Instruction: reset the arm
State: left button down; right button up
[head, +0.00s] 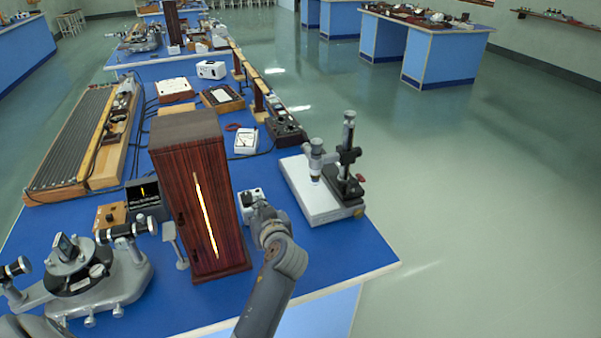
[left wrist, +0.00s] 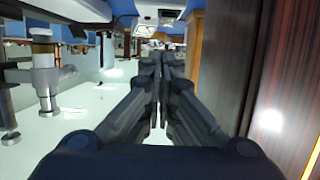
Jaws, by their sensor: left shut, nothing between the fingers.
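My left arm comes in from the bottom of the head view. My left gripper (head: 262,212) is over the blue bench, between the dark wooden box and the microscope. In the left wrist view the fingers of my left gripper (left wrist: 160,95) lie together with nothing between them. A small white device (head: 248,198) is just behind the gripper and partly hidden by it. My right gripper does not show in either view.
The tall wooden box (head: 200,195) with a bright slit stands close left of my gripper. The microscope on its pale base (head: 318,198) stands to the right. A grey spectrometer (head: 85,275) is at the front left. Open floor (head: 480,220) lies right of the bench.

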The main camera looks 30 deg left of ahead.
pick_arm(q)
jog(key=s+d+f+m+h, duration=0.1)
jog(key=s+f, duration=0.2)
jog(key=s, duration=0.1)
jog(key=s+d+f+m+g+h, duration=0.1)
jog(key=s+d+f+h, duration=0.1)
jog(key=s+f, duration=0.1)
jog(key=s+d+f+m+g+h, duration=0.1)
jog(key=s+d+f+m, duration=0.1)
jog(key=s, duration=0.3)
jog(key=shift+d+f+h, duration=0.2)
jog(key=shift+f+h, duration=0.1)
jog(key=shift+f, duration=0.2)
jog(key=s+d+f+m+g+h, duration=0.1)
jog(key=s+d+m+g+h, duration=0.2)
jog(key=s+d, duration=0.45)
jog(key=s+d+f+m+g+h, duration=0.1)
jog(key=s+d+f+m+h, duration=0.25)
jog(key=s, duration=0.65)
notch_tip(320, 180, down, 25)
jog(key=s+d+m+g, duration=0.1)
jog(key=s+d+g, duration=0.1)
jog(key=s+a+f, duration=0.3)
jog(key=s+f, duration=1.3)
jog(key=shift+s+a+g, duration=0.15)
jog(key=shift+g, duration=0.25)
